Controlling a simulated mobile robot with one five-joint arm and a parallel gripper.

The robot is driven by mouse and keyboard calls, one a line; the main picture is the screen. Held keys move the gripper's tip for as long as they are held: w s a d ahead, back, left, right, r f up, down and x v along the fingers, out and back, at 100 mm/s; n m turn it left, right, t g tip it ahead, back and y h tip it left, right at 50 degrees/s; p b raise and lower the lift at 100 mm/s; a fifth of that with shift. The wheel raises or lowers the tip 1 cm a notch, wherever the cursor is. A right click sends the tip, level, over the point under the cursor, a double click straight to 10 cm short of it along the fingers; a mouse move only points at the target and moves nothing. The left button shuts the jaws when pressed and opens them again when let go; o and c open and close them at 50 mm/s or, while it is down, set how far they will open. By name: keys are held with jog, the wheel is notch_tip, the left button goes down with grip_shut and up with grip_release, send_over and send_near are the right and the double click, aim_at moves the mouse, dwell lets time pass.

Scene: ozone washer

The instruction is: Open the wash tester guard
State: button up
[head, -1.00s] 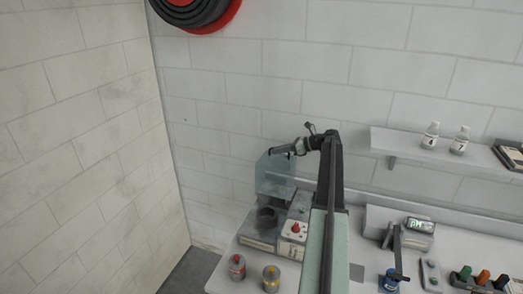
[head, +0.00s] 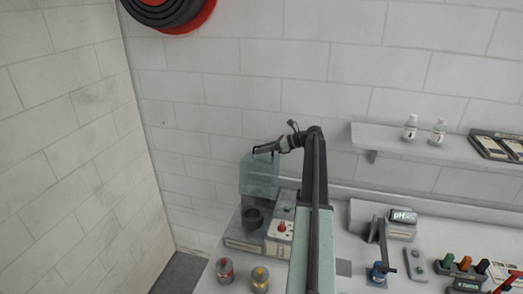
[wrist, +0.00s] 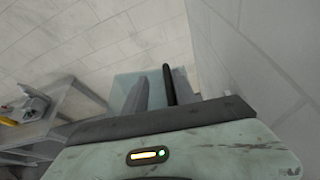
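The wash tester (head: 243,243) stands at the bench's left end, with a dark cup (head: 252,218) on it. Its clear bluish guard (head: 258,180) stands up above and behind the cup, looking raised. My gripper (head: 258,150) is at the guard's top edge, reaching in from the right. In the wrist view my gripper (wrist: 156,92) shows two fingers with a gap between them. The guard (wrist: 124,85) shows past and beside the left finger. I cannot tell whether the fingers touch it.
A box with a red knob (head: 281,237) sits right of the tester. Two small jars (head: 225,270) (head: 260,279) stand in front. A pH meter (head: 402,224) is further right, below a shelf (head: 385,140) with bottles. The wall is close behind.

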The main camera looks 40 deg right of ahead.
jog(key=shift+s+d+r, duration=0.15)
jog(key=shift+s+r, duration=0.05)
jog(key=p+v, duration=0.3)
jog(key=v, duration=0.4)
jog(key=shift+s+d, duration=0.1)
